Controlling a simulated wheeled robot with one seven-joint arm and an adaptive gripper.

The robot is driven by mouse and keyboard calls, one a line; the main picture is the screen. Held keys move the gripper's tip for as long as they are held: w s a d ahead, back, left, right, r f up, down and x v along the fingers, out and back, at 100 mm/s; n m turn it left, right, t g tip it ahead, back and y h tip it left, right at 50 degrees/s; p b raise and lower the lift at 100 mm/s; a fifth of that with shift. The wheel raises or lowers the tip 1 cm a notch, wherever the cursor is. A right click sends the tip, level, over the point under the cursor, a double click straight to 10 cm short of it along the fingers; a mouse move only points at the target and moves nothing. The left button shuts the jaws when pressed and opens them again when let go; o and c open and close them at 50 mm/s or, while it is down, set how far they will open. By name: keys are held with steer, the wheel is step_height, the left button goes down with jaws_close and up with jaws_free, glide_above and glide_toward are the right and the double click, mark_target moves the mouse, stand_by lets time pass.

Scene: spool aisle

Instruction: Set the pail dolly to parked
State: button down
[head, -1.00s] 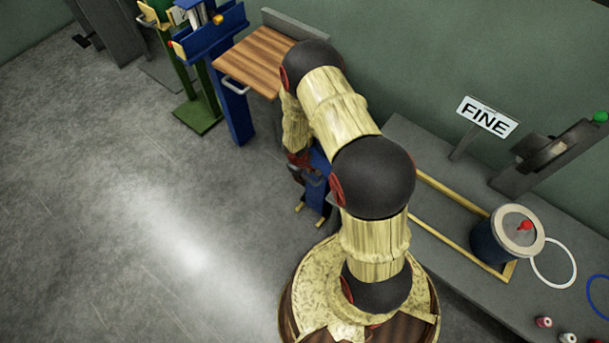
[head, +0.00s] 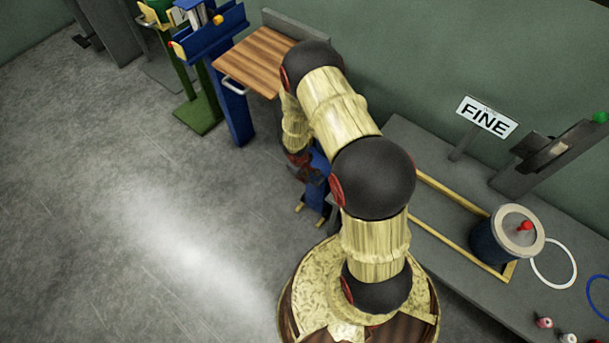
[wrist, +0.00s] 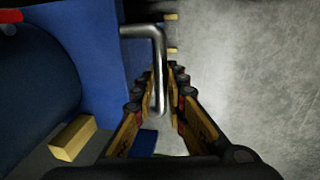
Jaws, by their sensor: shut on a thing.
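My gripper (wrist: 177,82) is shut on a bent grey metal handle (wrist: 158,55) in the wrist view. The handle joins a blue body (wrist: 102,55), which looks like the pail dolly. A dark rounded thing (wrist: 35,75), maybe a pail, is at the left, with a bit of red above it. A yellow block (wrist: 73,138) sits near the blue body. In the head view my gripper (head: 311,178) is low beside the bench, by blue parts (head: 316,197) with yellow ends. My arm hides most of the dolly there, and I cannot tell its setting.
A wooden panel (head: 262,57) and blue stand (head: 235,110) are behind. The floor at left is clear.

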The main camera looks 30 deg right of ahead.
steer(key=shift+w+d+r, duration=0.1)
steer(key=shift+w+d, duration=0.05)
steer(key=shift+d, duration=0.25)
steer(key=w+d+p, duration=0.1)
steer(key=d+p, duration=0.1)
steer(key=d, duration=0.2)
steer(key=w+d+p, duration=0.2)
steer(key=d, duration=0.2)
steer(key=w+d+p, duration=0.2)
steer(key=d, duration=0.2)
steer(key=shift+d, duration=0.4)
steer(key=c, duration=2)
jaws_free()
steer(key=shift+d, duration=0.15)
steer(key=shift+o, duration=1)
steer(key=shift+s, duration=0.1)
steer(key=r, duration=0.4)
steer(key=a+r, duration=0.1)
steer(key=r, duration=0.2)
steer(key=s+a+r, duration=0.1)
steer(key=r, duration=0.3)
steer(key=shift+a+r, duration=0.15)
steer(key=shift+r, duration=0.15)
